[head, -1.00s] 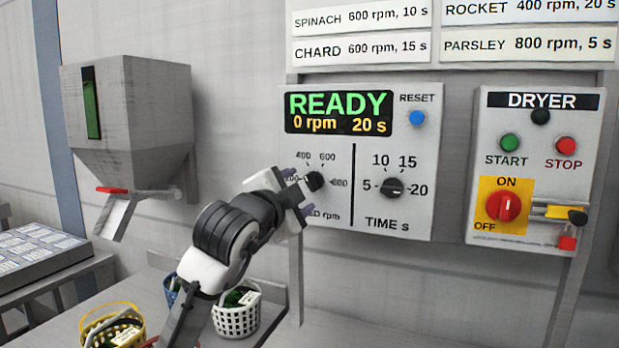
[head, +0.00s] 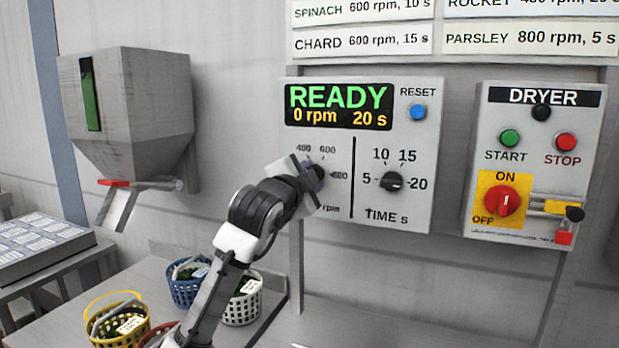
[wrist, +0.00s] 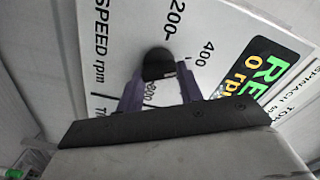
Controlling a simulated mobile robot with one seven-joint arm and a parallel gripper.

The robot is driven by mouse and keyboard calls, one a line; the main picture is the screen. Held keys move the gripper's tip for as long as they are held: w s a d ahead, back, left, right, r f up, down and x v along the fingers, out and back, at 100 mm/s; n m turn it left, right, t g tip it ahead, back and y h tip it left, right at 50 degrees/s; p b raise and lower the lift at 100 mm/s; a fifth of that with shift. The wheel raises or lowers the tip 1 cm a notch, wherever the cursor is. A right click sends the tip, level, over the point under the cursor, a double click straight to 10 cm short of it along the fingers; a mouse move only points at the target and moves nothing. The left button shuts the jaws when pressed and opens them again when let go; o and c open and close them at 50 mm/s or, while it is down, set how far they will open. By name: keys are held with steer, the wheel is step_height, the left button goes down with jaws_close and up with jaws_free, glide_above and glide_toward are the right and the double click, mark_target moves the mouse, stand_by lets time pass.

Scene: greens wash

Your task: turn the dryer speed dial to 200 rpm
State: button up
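The black speed dial (wrist: 158,65) is on the white control panel (head: 425,160), left of the black divider line. In the head view my gripper (head: 310,182) covers the dial and part of its scale; 400, 600 and 800 still show. In the wrist view my two purple fingers (wrist: 160,82) stand on either side of the dial, apart, with the dial at their tips. Narrow gaps seem to show beside it, so the gripper looks open. I cannot tell where the dial points. The display (head: 338,107) reads READY, 0 rpm, 20 s.
The time dial (head: 391,182) is close on the right, with the blue reset button (head: 418,112) above. The dryer box (head: 535,165) with its red switch (head: 503,201) is further right. Baskets of greens, one white (head: 242,305), stand on the table below. A grey hopper (head: 130,120) hangs left.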

steer(key=c, duration=0.3)
steer(key=shift+n, duration=0.3)
steer(key=shift+a+r+n+p, duration=0.1)
steer(key=shift+n+p, duration=0.6)
steer(key=shift+n, duration=2.1)
steer(key=shift+a+n+p, duration=0.1)
steer(key=shift+n+p, duration=0.55)
steer(key=shift+n, duration=2.15)
steer(key=o, duration=1)
